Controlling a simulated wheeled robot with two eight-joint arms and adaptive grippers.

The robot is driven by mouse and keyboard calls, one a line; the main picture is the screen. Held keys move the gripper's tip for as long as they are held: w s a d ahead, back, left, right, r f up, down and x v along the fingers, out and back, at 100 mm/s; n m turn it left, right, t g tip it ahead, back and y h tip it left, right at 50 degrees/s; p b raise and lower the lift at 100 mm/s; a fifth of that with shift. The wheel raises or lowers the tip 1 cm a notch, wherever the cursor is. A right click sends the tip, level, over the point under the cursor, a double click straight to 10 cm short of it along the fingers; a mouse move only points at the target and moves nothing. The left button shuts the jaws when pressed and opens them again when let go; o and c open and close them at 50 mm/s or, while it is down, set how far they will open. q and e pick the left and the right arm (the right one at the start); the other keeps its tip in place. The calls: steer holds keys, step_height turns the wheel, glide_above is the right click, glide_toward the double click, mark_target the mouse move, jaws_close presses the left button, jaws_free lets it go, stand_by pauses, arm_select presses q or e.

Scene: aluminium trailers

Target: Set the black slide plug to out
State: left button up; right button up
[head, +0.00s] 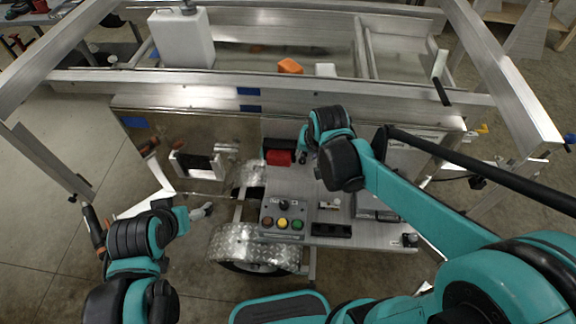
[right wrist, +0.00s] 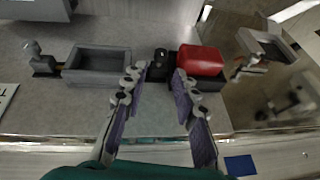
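The black slide plug (right wrist: 158,66) shows in the right wrist view as a small dark knob just left of a red block (right wrist: 201,61). Whether it is in or out I cannot tell. My right gripper (right wrist: 156,80) is open, with one fingertip on each side of the plug in the picture and no clear contact. In the head view the right gripper (head: 304,146) is beside the red block (head: 279,157), largely hidden by its own wrist; the plug is not clear there. My left gripper (head: 201,211) hangs at the left, away from the plug; its finger opening is unclear.
A grey open box (right wrist: 98,66) with a grey knob (right wrist: 40,60) lies left of the plug. A control box (head: 284,215) with coloured buttons stands nearer in the head view. Trailer rails (head: 300,85) cross behind. A white canister (head: 183,38) stands at the back left.

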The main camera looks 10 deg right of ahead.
mark_target(303, 161)
steer(key=b+x, duration=0.3)
steer(key=x, duration=0.5)
steer(key=shift+a, duration=0.1)
jaws_close()
